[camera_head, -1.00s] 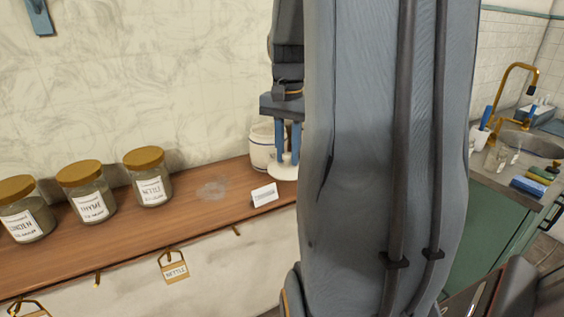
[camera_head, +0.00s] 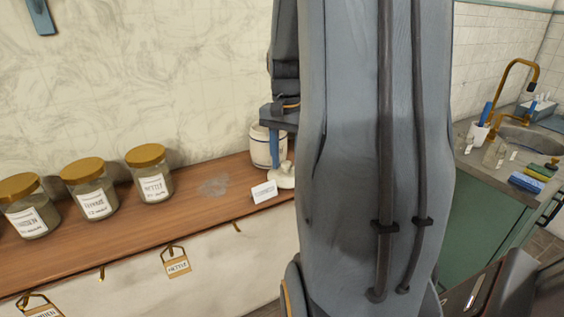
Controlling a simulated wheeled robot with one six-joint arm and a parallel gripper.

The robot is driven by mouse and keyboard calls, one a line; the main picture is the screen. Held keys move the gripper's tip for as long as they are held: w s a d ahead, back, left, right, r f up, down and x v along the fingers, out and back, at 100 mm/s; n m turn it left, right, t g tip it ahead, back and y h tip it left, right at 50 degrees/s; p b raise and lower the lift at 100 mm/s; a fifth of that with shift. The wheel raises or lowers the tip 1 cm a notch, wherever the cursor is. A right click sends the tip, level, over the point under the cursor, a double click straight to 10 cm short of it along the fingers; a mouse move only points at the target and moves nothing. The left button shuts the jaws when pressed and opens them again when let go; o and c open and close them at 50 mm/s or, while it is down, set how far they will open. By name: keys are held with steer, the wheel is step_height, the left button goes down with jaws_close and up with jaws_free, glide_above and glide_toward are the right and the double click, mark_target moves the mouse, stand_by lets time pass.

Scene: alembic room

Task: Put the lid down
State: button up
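The white lid (camera_head: 281,181) with a round knob lies on the wooden shelf, in front of a pale crock (camera_head: 264,147) and just behind a small white card. Its right edge is hidden by my arm. My gripper (camera_head: 285,166) points down over the lid. Its left blue finger stands to the left of the knob and apart from it. The right finger is hidden behind my arm. The visible finger sits far out on the palm, so the gripper looks open.
Labelled jars with gold lids (camera_head: 149,173) stand along the shelf (camera_head: 130,231) to the left. The white card (camera_head: 264,192) stands close by the lid. A sink counter (camera_head: 494,168) is at the right.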

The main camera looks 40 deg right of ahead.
mark_target(286, 162)
step_height(286, 162, up, 12)
steer(key=b, duration=0.3)
steer(key=shift+r, duration=0.2)
stand_by(0.3)
stand_by(0.3)
